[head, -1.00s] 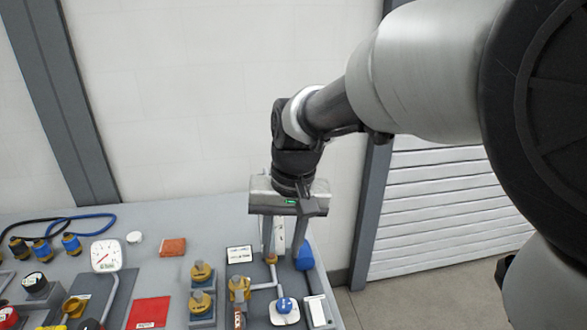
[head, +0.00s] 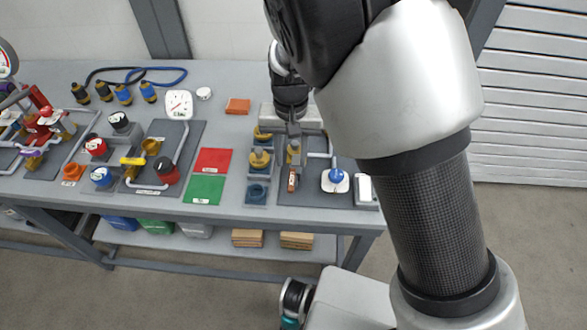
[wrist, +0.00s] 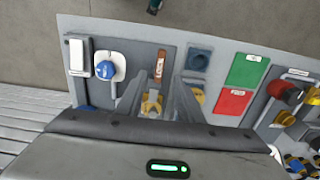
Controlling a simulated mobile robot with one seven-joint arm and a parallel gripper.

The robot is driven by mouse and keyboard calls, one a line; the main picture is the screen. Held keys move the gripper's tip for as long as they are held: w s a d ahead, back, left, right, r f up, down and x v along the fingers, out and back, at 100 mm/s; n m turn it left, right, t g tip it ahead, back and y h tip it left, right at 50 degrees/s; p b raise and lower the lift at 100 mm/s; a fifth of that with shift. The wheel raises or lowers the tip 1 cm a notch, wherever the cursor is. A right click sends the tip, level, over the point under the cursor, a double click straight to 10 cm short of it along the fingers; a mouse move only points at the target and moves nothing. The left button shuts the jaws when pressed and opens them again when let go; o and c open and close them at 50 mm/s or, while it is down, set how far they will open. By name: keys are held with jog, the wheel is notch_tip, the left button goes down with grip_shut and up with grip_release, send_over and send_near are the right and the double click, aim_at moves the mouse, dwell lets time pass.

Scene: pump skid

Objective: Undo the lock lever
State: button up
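The lock lever (wrist: 160,62) is a small reddish-brown bar with a pale label that seems to read LOCK, on a grey panel. It also shows in the head view (head: 292,179), upright, just in front of a yellow fitting. My gripper (wrist: 160,80) is over this panel with its two grey fingers apart and nothing held between them. The lever lies just beyond the fingertips, in line with the gap. In the head view my gripper (head: 293,138) is behind the lever, its fingers partly hidden. I cannot tell whether a finger touches anything.
A blue knob on a white plate (head: 336,188) stands right of the lever. A yellow valve (head: 259,158) and a blue-grey socket (head: 257,192) are to the left. Red (head: 213,160) and green (head: 205,188) mats lie further left. The table's front edge is close.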

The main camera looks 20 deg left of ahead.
aim_at(292, 180)
notch_tip(292, 180, down, 8)
jog(key=shift+f, duration=0.1)
jog(key=shift+c, duration=0.3)
grip_shut()
